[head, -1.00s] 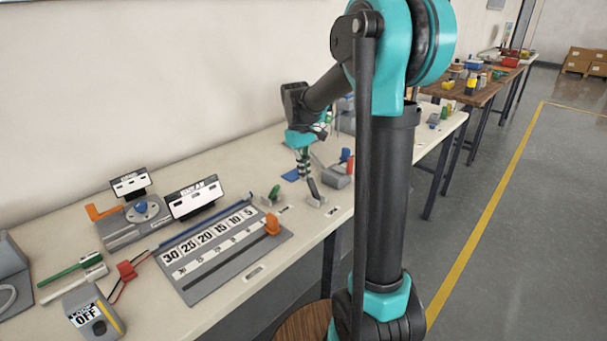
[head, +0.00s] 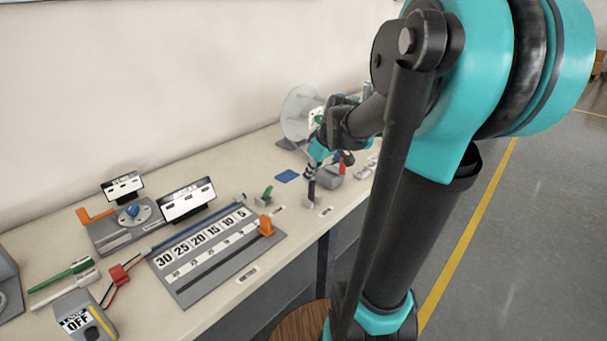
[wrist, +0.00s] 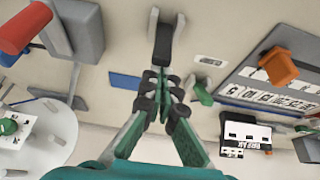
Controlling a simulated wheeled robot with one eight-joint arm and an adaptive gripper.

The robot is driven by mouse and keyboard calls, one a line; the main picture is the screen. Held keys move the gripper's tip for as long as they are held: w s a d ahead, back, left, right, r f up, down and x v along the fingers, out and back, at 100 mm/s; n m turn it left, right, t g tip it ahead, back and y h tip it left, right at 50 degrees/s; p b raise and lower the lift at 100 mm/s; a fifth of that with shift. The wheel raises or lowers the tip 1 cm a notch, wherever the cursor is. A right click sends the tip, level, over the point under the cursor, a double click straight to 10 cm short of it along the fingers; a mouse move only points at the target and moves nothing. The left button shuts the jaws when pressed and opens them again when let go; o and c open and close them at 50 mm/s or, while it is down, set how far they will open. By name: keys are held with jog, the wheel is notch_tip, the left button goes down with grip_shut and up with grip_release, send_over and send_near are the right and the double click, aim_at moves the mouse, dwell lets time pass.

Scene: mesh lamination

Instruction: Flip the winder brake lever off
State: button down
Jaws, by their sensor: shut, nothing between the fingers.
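A small lever with a dark handle on a light grey base (head: 309,203) stands near the front edge of the bench. It also shows in the wrist view as a dark lever (wrist: 162,42) between light grey base sides. I cannot read a label that names it as the winder brake. My gripper (head: 311,170) points down at this lever. In the wrist view the fingertips (wrist: 158,78) are together and empty, close to the lever's near end. I cannot tell whether they touch it. In the head view the fingers partly hide the handle.
A green lever (head: 266,194) stands close by on the left. A grey block (head: 331,178) with a red lever (head: 341,164) is on the right. A blue pad (head: 287,176) lies behind. A scale board (head: 215,277) with an orange slider (head: 266,226) lies left. A clear disc (head: 300,112) stands farther back.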

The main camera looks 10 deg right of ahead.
aim_at(313, 189)
jog(key=shift+s+d+f+t+y, duration=0.1)
jog(key=shift+s+d+t+y, duration=0.6)
jog(key=shift+s+t, duration=0.3)
jog(key=shift+s+d+f, duration=0.2)
jog(key=shift+s+d, duration=0.25)
jog(key=shift+s, duration=0.15)
jog(key=shift+s+d+f, duration=0.1)
jog(key=shift+s, duration=0.05)
jog(key=shift+s+f, duration=0.15)
jog(key=shift+s, duration=0.05)
jog(key=w+a+r, duration=0.2)
jog(key=w, duration=0.1)
jog(key=shift+w+r, duration=0.2)
jog(key=shift+r, duration=0.05)
jog(key=s+d+r, duration=0.4)
jog(key=s+r, duration=0.2)
jog(key=shift+s+d, duration=0.25)
jog(key=shift+d, duration=0.05)
jog(key=shift+r, duration=0.1)
